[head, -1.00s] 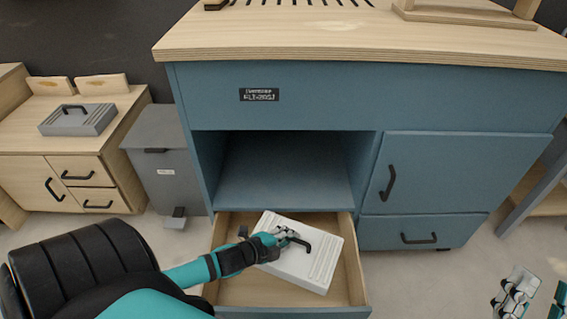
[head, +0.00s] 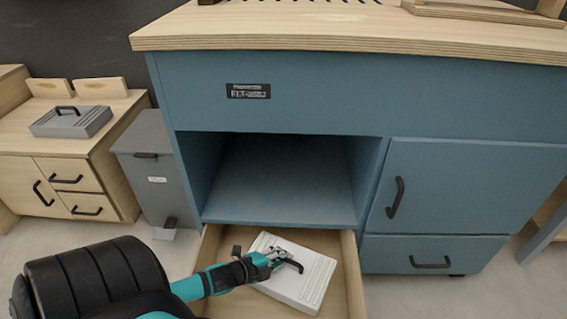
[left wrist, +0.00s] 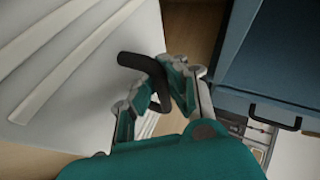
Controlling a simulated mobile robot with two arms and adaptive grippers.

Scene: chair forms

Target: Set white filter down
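The white filter (head: 308,280), a flat ribbed panel with a black handle (head: 292,265), lies turned at an angle within the open wooden drawer (head: 354,277). I cannot tell whether it touches the drawer floor. My left gripper (head: 279,259) is at the handle. In the left wrist view, the left gripper's fingers (left wrist: 158,88) close around the black handle (left wrist: 136,64), with the white filter (left wrist: 70,60) to the left. My right gripper is out of view.
The blue cabinet (head: 300,100) has an open compartment above the drawer and a closed door (head: 440,185) to the right. A grey bin (head: 155,170) stands left. A grey filter (head: 70,121) lies on a low wooden cabinet (head: 30,145).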

